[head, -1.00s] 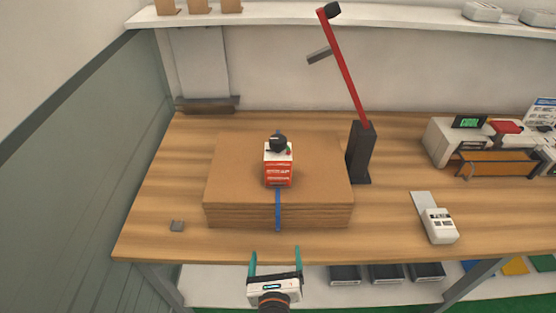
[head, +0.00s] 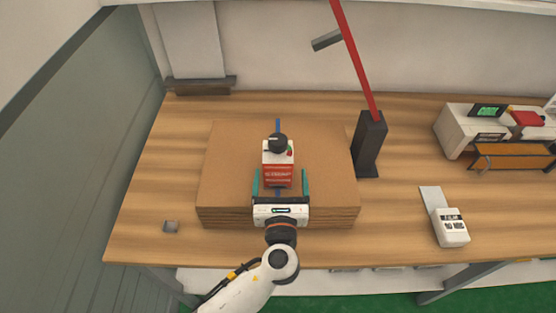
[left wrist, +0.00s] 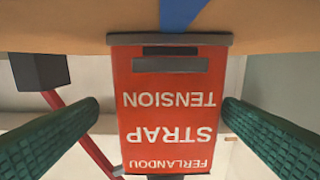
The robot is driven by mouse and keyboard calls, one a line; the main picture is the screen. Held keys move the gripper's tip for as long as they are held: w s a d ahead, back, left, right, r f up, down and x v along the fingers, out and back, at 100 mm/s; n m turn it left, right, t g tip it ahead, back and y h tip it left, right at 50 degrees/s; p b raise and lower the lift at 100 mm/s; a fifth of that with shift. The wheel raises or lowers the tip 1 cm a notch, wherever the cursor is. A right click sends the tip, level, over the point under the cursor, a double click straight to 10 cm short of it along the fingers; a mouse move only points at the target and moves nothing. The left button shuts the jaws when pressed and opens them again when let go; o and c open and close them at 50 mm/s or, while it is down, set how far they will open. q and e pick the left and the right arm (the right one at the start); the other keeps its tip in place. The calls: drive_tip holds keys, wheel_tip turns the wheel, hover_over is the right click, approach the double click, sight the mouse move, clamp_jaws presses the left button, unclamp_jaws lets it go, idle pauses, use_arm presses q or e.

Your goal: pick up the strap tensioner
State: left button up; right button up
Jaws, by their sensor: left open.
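The strap tensioner (head: 277,166) is a red and white box with a black knob on top. It sits on the stack of brown cardboard sheets (head: 225,165), on a blue strap (head: 277,125). My left gripper (head: 281,182) is open, with one green finger on each side of the tensioner's lower front. In the left wrist view the tensioner's red face (left wrist: 170,110) fills the middle, its lettering upside down, between the two green fingers. Gaps show between each finger and the box. My right gripper is not in view.
A black post with a red arm (head: 369,145) stands right of the stack. A white machine (head: 462,128) stands at the far right.

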sight(278, 134)
use_arm(q)
drive_tip(key=shift+w+a, duration=0.1)
drive_tip(key=shift+w, duration=0.65)
drive_tip(key=w+p, duration=0.1)
drive_tip(key=w, duration=0.3)
drive_tip(key=shift+w+a+f+p, duration=0.1)
drive_tip(key=shift+w+a+p, duration=0.15)
drive_tip(key=shift+p, duration=0.1)
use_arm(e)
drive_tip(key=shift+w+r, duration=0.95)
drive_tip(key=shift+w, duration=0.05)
use_arm(q)
drive_tip(key=c, duration=1.4)
drive_tip(key=shift+c, duration=1.2)
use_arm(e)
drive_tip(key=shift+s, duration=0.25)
use_arm(q)
wheel_tip(278, 134, up, 10)
drive_tip(key=shift+r+p, duration=0.2)
drive_tip(key=shift+p, duration=0.25)
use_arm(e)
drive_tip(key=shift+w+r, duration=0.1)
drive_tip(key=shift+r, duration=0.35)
use_arm(q)
drive_tip(key=shift+f, duration=0.15)
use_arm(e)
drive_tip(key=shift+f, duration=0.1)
